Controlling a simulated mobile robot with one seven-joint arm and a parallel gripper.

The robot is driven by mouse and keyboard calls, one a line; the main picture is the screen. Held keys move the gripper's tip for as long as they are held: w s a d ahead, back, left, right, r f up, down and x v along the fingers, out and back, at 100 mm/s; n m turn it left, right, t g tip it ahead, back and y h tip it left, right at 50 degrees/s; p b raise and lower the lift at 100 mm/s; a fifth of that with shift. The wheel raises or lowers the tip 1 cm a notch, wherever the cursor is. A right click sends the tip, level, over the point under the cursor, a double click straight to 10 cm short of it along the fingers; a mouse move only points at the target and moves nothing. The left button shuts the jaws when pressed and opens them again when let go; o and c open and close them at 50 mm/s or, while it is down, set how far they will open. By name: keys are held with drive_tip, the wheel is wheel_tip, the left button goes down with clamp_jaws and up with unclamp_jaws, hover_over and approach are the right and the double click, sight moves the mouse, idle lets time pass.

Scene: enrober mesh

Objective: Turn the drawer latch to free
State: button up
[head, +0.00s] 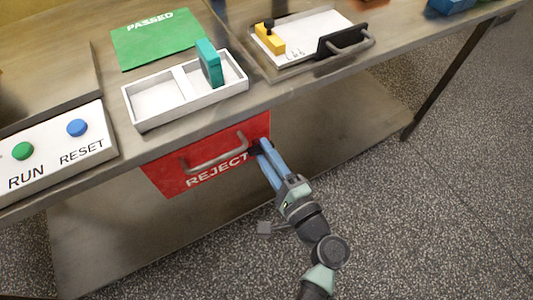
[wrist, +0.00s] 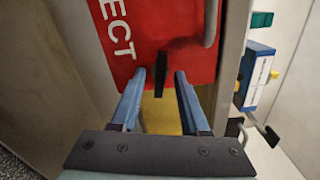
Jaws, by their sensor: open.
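The red drawer front (head: 170,180), lettered REJECT, sits under the tabletop and looks shut. It also shows in the wrist view (wrist: 120,30). A small black latch (wrist: 161,75) is at the end of the front past the lettering and reaches over its edge. In the head view the latch is mostly hidden by my fingers. My gripper (head: 261,148) is open at the drawer's right end. In the wrist view its blue fingertips (wrist: 159,78) stand either side of the latch, with a gap visible on both sides. I cannot tell how close the tips are to the front.
A grey bar handle (head: 215,153) stands out from the drawer front, left of my gripper. On the table are a white divided tray (head: 140,125) with a teal block (head: 209,63), a green PASSED mat (head: 155,38) and a RUN/RESET panel (head: 50,155). A lower shelf (head: 340,120) lies underneath.

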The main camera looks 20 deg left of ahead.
clamp_jaws()
drive_tip(key=n+b, duration=0.2)
drive_tip(key=shift+n+b, duration=0.4)
unclamp_jaws()
drive_tip(key=shift+d, duration=0.1)
